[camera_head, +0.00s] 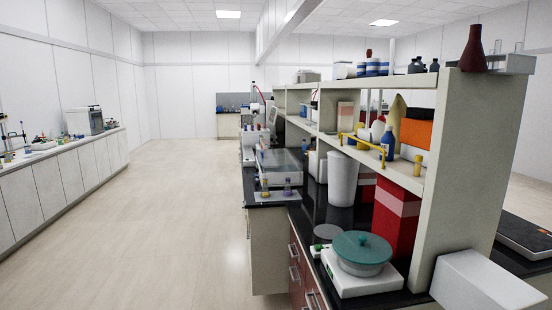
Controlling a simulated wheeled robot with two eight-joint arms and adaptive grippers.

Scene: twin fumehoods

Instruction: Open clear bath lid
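A low box with a clear, see-through cover (280,163) stands on the black bench top, about the middle of the picture; it looks like the clear bath. Its lid appears to lie down over it, but it is small and partly hidden, so I cannot tell for sure. No handle can be made out. Neither of my grippers shows in the head view.
A white bin (342,180) and a balance with a green-lidded bowl (362,250) stand nearer on the bench. A small tray with bottles (278,196) sits before the bath. Shelves (440,180) rise at right. The floor (180,220) at left is clear.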

